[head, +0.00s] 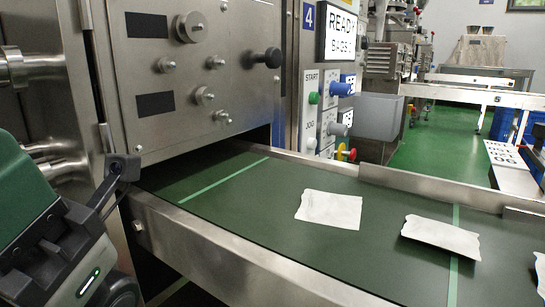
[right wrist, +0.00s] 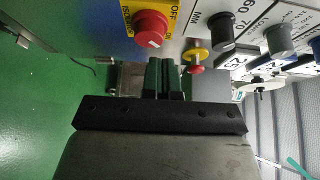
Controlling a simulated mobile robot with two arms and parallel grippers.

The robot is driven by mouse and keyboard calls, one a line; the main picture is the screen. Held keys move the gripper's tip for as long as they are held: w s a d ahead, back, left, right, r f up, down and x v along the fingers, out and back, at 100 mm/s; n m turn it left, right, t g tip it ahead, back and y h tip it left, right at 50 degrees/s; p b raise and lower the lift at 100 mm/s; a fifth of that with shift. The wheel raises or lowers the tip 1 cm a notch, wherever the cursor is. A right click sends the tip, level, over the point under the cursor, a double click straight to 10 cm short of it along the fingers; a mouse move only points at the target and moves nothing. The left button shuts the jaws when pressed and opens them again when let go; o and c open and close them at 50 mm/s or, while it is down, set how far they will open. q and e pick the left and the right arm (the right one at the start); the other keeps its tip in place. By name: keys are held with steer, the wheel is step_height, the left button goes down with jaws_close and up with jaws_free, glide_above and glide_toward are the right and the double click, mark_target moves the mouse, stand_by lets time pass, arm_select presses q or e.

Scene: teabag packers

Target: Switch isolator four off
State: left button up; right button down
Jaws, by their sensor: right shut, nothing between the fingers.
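The isolator is a red rotary knob (right wrist: 150,28) on a yellow plate (right wrist: 183,8) in the right wrist view; OFF is legible on the plate. The knob carries a small white mark, and its exact setting is hard to read. My right gripper (right wrist: 165,72) is shut and empty, its fingertips just below and right of the knob in the picture, apart from it. The isolator and right gripper do not show in the head view. There, a blue plate with a 4 (head: 308,16) marks the machine. My left gripper (head: 122,168) is at the lower left; its jaw opening is unclear.
A red button with a yellow collar (right wrist: 196,57) and a black knob (right wrist: 222,32) are close to my right gripper. Green floor (head: 440,145) is clear beyond.

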steer(key=w+a, duration=0.2)
steer(key=a, duration=0.1)
steer(key=w+a+b, duration=0.1)
steer(key=shift+w+a, duration=0.1)
steer(key=shift+a, duration=0.3)
steer(key=shift+r, duration=0.15)
steer(key=shift+a, duration=0.15)
stand_by(0.4)
step_height(320, 180, down, 3)
steer(key=shift+a+r+b, duration=0.1)
steer(key=shift+a+b, duration=0.05)
steer(key=shift+b, duration=0.2)
steer(key=shift+f, duration=0.25)
stand_by(0.6)
